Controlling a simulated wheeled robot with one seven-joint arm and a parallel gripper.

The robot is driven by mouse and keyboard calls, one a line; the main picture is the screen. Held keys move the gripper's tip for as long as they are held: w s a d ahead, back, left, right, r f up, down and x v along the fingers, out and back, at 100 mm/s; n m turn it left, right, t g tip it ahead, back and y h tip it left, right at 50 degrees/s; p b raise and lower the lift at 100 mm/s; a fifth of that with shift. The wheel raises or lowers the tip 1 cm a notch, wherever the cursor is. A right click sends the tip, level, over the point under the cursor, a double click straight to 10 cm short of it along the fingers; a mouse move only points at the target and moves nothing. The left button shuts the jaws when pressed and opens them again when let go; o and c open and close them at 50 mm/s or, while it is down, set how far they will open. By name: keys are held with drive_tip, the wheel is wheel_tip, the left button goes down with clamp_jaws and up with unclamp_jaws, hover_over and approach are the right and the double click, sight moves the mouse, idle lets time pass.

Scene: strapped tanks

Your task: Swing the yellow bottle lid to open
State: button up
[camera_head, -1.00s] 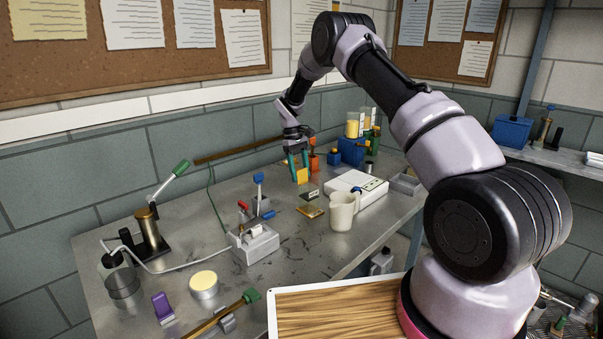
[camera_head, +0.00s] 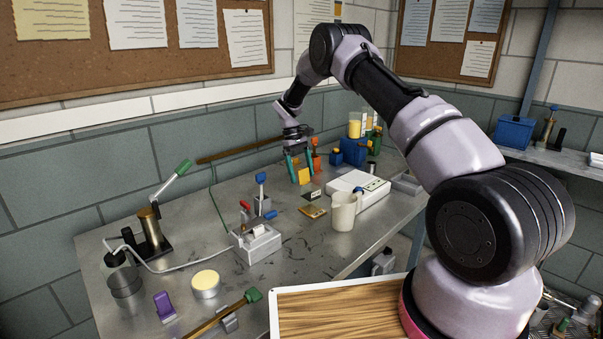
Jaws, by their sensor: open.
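My gripper (camera_head: 303,168) is open, with its teal fingers spread and pointing down over the back of the metal bench. A small yellow piece (camera_head: 304,176) shows between and just below the fingertips; it looks like a flat flap or lid, but I cannot tell its hinge or whether the fingers touch it. An orange-red object (camera_head: 316,162) stands right behind it, partly hidden by the fingers. A clear jar with yellow contents (camera_head: 354,129) stands farther right, near the blue block. I cannot make out which of these is the bottle's lid.
A white device (camera_head: 358,190) and a beige mug (camera_head: 343,212) stand right of my gripper. A blue block (camera_head: 353,151) is behind them. A switch box (camera_head: 257,243) with coloured levers is front left. Small plates (camera_head: 313,212) lie between. Some bench at left is bare.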

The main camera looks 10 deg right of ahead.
drive_tip(key=v, duration=1)
drive_tip(key=shift+r, duration=0.4)
drive_tip(key=shift+w, duration=0.1)
drive_tip(key=s+d+r+m+t+y, duration=0.1)
drive_tip(key=s+d+r+m+t, duration=0.15)
drive_tip(key=s+r, duration=0.5)
drive_tip(key=s+d+r+m+t+y, duration=0.1)
drive_tip(key=s+d+r, duration=0.3)
drive_tip(key=r, duration=0.6)
drive_tip(key=s+d+r+m+t+y, duration=0.1)
drive_tip(key=s+d+r, duration=0.3)
drive_tip(key=r, duration=0.5)
drive_tip(key=s+d+m+t, duration=0.1)
drive_tip(key=s+m+t, duration=0.2)
drive_tip(key=s, duration=1)
drive_tip(key=s+d+m+t+y, duration=0.1)
drive_tip(key=s+d+m+t, duration=0.1)
drive_tip(key=s, duration=1.2)
drive_tip(key=shift+m+t, duration=0.55)
